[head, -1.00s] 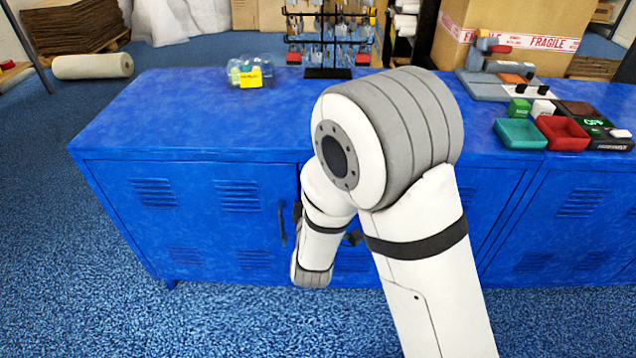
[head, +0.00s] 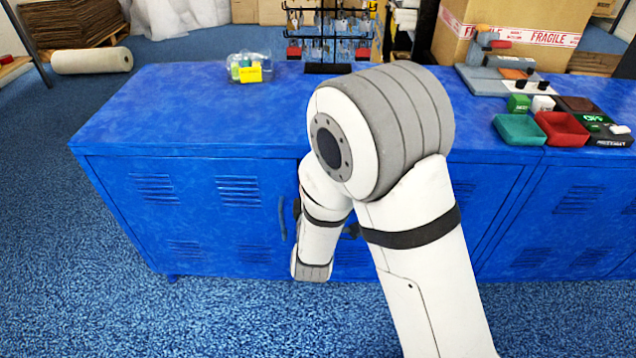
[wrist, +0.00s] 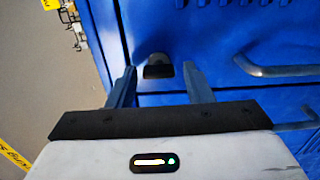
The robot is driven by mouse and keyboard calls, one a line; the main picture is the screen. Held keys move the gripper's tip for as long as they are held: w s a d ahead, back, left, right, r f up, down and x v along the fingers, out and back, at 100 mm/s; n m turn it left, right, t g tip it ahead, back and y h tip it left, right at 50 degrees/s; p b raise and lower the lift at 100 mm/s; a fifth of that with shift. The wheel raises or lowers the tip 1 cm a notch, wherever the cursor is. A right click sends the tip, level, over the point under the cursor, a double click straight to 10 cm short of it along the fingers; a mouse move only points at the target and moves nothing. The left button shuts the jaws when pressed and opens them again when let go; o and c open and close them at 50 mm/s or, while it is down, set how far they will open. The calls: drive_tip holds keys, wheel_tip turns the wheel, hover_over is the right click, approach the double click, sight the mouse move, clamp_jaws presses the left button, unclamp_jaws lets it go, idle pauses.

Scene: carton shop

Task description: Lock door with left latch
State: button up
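The blue locker (head: 200,185) has its doors facing me. In the wrist view, a dark latch (wrist: 158,71) is set on the blue door front (wrist: 225,45). My gripper (wrist: 158,66) is open, with one finger on each side of the latch. The latch appears between the fingertips, with gaps on both sides; whether either finger touches it I cannot tell. A bar handle (wrist: 277,71) is to the right of the fingers. In the head view, my arm hides the gripper and most of the door middle; a door handle (head: 282,219) shows left of the arm.
The locker top holds a clear tub with a yellow label (head: 249,72), a key rack (head: 328,40), a green tray (head: 519,129) and a red tray (head: 561,129). A large carton (head: 512,32) is behind. The carpet (head: 90,290) in front is clear.

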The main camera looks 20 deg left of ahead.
drive_tip(key=shift+o, duration=0.5)
drive_tip(key=shift+s, duration=0.15)
drive_tip(key=p+v, duration=0.1)
drive_tip(key=v, duration=0.6)
drive_tip(key=shift+s+p, duration=0.3)
